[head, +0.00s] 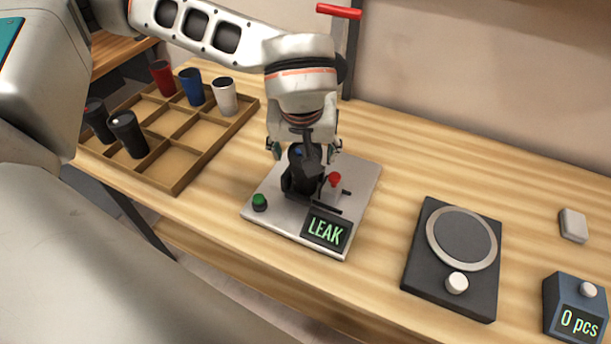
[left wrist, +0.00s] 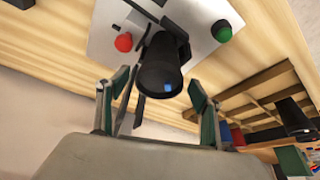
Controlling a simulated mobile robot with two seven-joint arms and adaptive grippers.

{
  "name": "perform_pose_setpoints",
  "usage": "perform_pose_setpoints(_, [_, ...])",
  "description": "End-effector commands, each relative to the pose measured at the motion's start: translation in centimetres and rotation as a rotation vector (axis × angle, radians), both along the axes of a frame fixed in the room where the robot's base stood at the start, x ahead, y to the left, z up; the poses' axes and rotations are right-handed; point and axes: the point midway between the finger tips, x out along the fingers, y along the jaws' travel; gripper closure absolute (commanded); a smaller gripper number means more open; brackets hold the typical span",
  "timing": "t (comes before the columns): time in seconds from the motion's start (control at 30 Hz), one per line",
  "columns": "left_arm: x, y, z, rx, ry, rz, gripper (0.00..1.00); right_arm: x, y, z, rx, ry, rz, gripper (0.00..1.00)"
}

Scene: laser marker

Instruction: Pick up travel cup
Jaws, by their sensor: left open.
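A black travel cup (head: 297,161) stands in a dark holder on a grey metal test plate (head: 271,198) whose display reads LEAK. My left gripper (head: 305,150) is above the cup, pointing down, with its fingers apart on either side of it. The holder hides the cup's lower part. My right gripper is in neither view.
A wooden divided tray (head: 178,186) at left holds several cups: red (head: 161,78), blue (head: 191,87), white (head: 225,97) and dark ones (head: 128,134). The plate has a green button (head: 260,202) and a red knob (head: 335,179). A scale (head: 452,258) and counter box (head: 575,308) stand right.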

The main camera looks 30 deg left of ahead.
Motion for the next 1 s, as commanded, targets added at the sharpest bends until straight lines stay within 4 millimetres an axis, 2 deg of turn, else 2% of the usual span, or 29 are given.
perform_pose_setpoints(0.1, [0.3,0.1,-0.9,0.0,0.001,-0.001,0.34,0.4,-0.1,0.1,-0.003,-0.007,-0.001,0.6])
perform_pose_setpoints(0.33, [0.4,0.1,-0.9,0.0,-0.001,-0.001,0.34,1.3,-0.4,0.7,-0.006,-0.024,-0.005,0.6])
perform_pose_setpoints(0.47, [0.4,0.1,-0.9,0.0,-0.001,0.0,0.61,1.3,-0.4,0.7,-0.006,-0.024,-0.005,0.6])
perform_pose_setpoints(0.83, [0.4,0.1,-0.7,0.0,-0.001,0.0,0.62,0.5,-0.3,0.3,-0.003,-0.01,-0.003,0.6])
perform_pose_setpoints(1.0, [0.4,0.1,0.2,-0.001,-0.004,0.0,0.62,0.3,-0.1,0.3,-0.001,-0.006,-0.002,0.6])
